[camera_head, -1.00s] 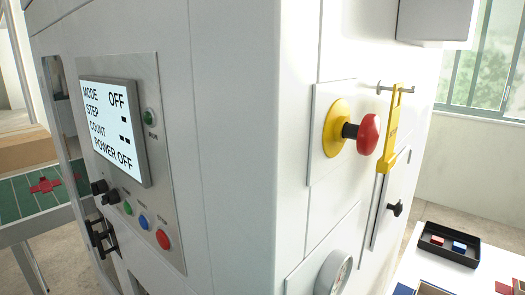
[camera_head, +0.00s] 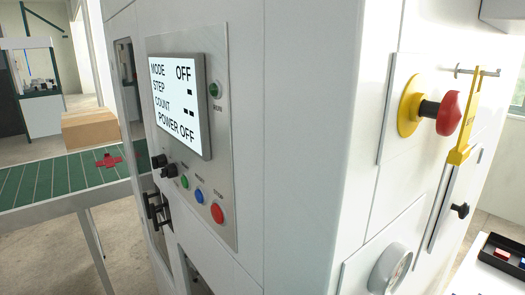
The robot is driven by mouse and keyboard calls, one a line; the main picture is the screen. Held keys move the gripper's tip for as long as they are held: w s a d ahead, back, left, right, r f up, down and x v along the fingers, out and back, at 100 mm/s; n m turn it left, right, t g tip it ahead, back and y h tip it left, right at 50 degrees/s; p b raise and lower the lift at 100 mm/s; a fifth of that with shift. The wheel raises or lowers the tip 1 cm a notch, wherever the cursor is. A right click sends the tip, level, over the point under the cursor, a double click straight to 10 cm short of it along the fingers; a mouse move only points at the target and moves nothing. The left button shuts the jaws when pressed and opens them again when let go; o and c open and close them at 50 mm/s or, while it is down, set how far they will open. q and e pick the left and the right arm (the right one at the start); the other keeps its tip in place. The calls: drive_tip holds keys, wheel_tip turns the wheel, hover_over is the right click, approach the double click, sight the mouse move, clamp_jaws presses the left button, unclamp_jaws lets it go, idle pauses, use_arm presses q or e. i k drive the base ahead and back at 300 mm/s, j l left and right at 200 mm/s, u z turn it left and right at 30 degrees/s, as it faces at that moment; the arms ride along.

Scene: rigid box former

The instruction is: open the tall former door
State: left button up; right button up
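The white former machine (camera_head: 300,150) fills the middle of the view. On its left face, a tall narrow panel with a dark window strip (camera_head: 125,68) runs along the left edge, seen at a steep angle; it looks like the tall door. A black handle (camera_head: 157,211) sits low beside this edge, under the control panel. I cannot tell from this angle whether the door is fully closed. Neither of my grippers is in view.
The screen (camera_head: 180,105) reads MODE OFF and POWER OFF. A red emergency knob (camera_head: 449,113) and yellow tag (camera_head: 464,125) stick out on the right face. A green conveyor (camera_head: 60,178) with a cardboard box (camera_head: 90,129) stands left. A black tray (camera_head: 503,256) is lower right.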

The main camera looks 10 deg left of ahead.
sight(122, 25)
drive_tip(key=i+j, duration=0.1)
drive_tip(key=j, duration=0.2)
drive_tip(key=i+j, duration=0.1)
drive_tip(key=j, duration=0.2)
drive_tip(key=i+j, duration=0.1)
drive_tip(key=j, duration=0.2)
drive_tip(key=i+j, duration=0.15)
drive_tip(key=i+u, duration=0.05)
